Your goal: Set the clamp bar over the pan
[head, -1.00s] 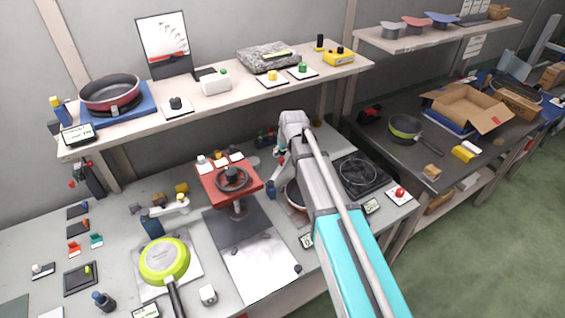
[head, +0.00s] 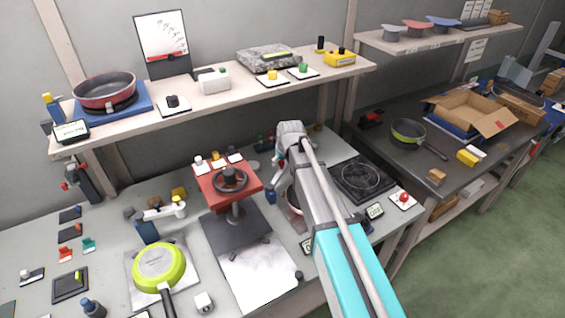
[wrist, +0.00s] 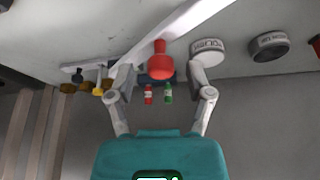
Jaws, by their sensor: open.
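A lime-green pan (head: 158,265) lies on a pale square plate on the bench at the left, its dark handle toward the front. Behind it stands a blue block with a white arm (head: 165,210) across its top; I cannot tell whether this is the clamp bar. Another round pan-like thing (head: 294,200) is mostly hidden behind my arm. My gripper (wrist: 161,78) is open in the wrist view, fingers spread on either side of a red knob-shaped thing (wrist: 160,62), not visibly touching it.
A red press with a black handwheel (head: 230,180) stands left of my arm. A black hotplate (head: 362,178) lies to the right. The upper shelf (head: 215,98) overhangs the bench back. Small red and green bottles (wrist: 158,94) show beyond the fingers.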

